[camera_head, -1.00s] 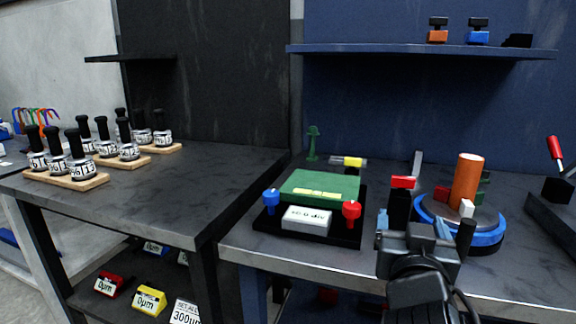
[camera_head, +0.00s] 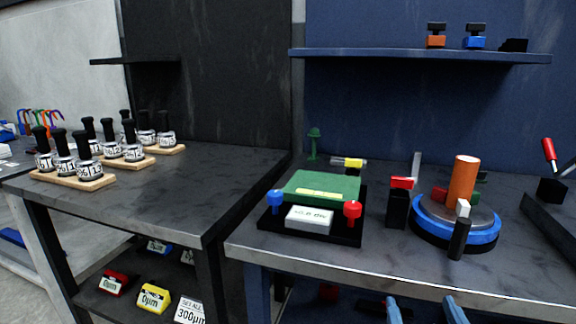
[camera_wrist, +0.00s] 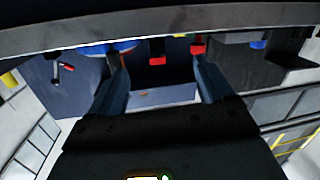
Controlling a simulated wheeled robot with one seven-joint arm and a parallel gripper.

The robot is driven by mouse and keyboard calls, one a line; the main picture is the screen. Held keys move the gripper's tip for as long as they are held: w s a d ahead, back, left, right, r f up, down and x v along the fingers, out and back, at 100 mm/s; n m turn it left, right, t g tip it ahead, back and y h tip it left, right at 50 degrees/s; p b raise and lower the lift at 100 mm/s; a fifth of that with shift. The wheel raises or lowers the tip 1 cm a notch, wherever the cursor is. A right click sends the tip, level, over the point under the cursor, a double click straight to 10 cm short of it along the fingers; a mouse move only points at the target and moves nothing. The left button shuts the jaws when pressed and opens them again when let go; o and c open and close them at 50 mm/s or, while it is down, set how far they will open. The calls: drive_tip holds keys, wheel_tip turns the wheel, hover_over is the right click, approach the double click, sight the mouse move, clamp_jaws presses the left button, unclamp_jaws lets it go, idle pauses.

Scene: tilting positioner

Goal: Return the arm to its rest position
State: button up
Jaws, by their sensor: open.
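My gripper (camera_head: 424,312) shows at the bottom edge of the head view, with two blue-grey fingertips apart. It is in front of and below the bench's front edge, clear of everything. In the wrist view my gripper (camera_wrist: 165,90) is open, with nothing between the fingers. The tilting positioner stands on the right bench: a blue round base (camera_head: 427,235) with a grey disc and an upright orange cylinder (camera_head: 463,181). A green block unit (camera_head: 322,187) with a blue knob (camera_head: 276,200), a red knob (camera_head: 352,211) and a white display (camera_head: 308,219) sits left of it.
The right bench's front edge (camera_head: 390,283) lies just behind my gripper. A black post with a red top (camera_head: 399,204) stands beside the positioner. A left table (camera_head: 190,192) carries several black-handled weights on wooden boards. A blue shelf (camera_head: 420,55) hangs above. A red-handled lever (camera_head: 550,150) stands at right.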

drive_tip(key=s+f+n+y+p, duration=0.1)
drive_tip(key=s+f+n+y, duration=0.1)
drive_tip(key=s+f, duration=0.5)
drive_tip(key=s+r+g+p, duration=0.1)
drive_tip(key=s+r, duration=0.2)
drive_tip(key=s, duration=1.1)
drive_tip(key=s+d+r+m+g+p, duration=0.1)
drive_tip(key=s+r, duration=0.2)
drive_tip(key=s, duration=1.2)
drive_tip(key=shift+d+y+p, duration=0.25)
drive_tip(key=shift+y+p, duration=0.05)
drive_tip(key=shift+p, duration=0.05)
drive_tip(key=shift+r, duration=0.1)
